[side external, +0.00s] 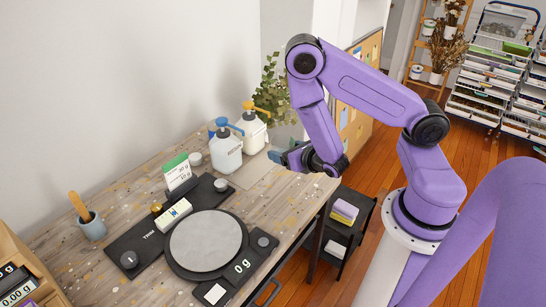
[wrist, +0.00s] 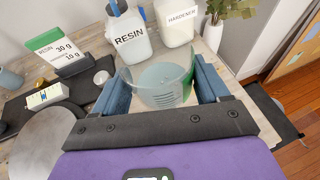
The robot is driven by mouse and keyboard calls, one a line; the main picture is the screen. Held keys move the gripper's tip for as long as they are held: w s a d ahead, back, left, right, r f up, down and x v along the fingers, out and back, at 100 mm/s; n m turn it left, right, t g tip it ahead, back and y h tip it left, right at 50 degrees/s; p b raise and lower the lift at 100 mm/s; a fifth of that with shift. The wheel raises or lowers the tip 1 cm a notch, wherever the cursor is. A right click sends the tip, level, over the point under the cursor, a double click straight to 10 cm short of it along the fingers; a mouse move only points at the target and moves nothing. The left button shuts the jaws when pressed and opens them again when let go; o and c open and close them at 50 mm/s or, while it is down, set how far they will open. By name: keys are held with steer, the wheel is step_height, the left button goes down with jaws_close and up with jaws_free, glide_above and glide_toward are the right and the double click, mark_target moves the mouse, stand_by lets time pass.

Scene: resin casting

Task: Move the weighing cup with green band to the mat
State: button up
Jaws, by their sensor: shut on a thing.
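My gripper (side external: 283,156) is over the back right of the workbench in the side external view. In the wrist view its two blue fingers (wrist: 163,82) are shut on a clear weighing cup (wrist: 160,88), one on each side. In the side view my gripper hides the cup.
A round scale (side external: 205,242), a dark tray (side external: 140,240), a green-topped card (side external: 177,171) and a blue-grey pot (side external: 92,226) occupy the bench to the left. The bench edge is close on the right.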

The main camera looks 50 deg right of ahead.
steer(key=d+m+g+h, duration=0.1)
steer(key=d+m+h, duration=0.2)
steer(key=d, duration=0.3)
steer(key=w+d+f, duration=0.1)
steer(key=w+f, duration=0.2)
steer(key=w, duration=0.1)
steer(key=w+d+f, duration=0.2)
steer(key=w+f, duration=0.1)
steer(key=w, duration=0.1)
steer(key=w+d+f, duration=0.1)
steer(key=w+f, duration=0.2)
steer(key=w, duration=0.2)
steer(key=shift+d+f, duration=0.15)
steer(key=shift+d, duration=0.1)
steer(key=shift+w+d+f, duration=0.1)
steer(key=shift+w+f, duration=0.15)
steer(key=shift+f, duration=1.5)
steer(key=o, duration=1.1)
steer(key=shift+f, duration=0.15)
steer(key=shift+o, duration=0.2)
